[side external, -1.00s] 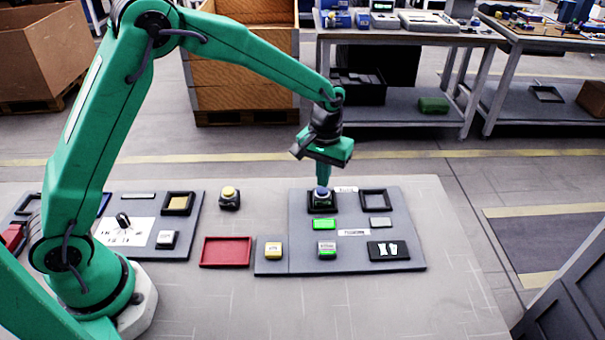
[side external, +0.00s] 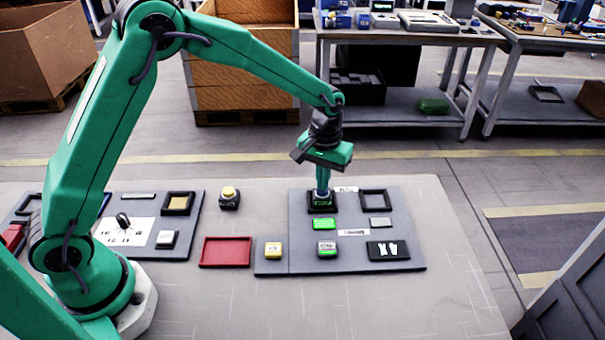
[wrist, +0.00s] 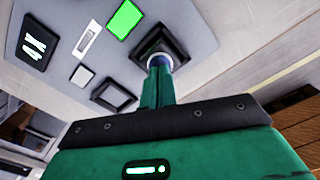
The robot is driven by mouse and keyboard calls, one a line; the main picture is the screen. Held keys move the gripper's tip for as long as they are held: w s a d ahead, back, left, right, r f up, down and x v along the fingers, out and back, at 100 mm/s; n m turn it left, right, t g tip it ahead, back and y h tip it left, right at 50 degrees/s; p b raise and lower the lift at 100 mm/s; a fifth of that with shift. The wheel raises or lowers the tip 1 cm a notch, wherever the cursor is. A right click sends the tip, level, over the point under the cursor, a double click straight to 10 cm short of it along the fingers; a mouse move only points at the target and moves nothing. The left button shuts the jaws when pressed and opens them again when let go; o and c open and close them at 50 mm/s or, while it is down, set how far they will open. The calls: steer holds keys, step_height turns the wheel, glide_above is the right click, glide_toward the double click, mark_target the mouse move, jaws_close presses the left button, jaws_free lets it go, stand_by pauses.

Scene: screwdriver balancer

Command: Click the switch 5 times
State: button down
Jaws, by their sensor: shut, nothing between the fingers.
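The switch (side external: 322,203) is a black square housing with a blue-topped button at the back left of the right grey panel (side external: 350,262). In the wrist view the switch (wrist: 160,47) shows with its round cap under my fingertips. My gripper (side external: 322,188) is shut, points straight down and sits on the button, and the fingers hide most of the cap. In the wrist view my gripper (wrist: 160,72) shows its closed green fingers meeting the cap. A green lit rectangle (side external: 324,224) is on the panel just in front of the switch.
An empty black square frame (side external: 374,200) lies right of the switch.

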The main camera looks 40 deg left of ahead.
steer(key=shift+f, duration=0.35)
stand_by(0.3)
steer(key=shift+r, duration=3.55)
step_height(320, 180, up, 6)
steer(key=shift+r, duration=0.1)
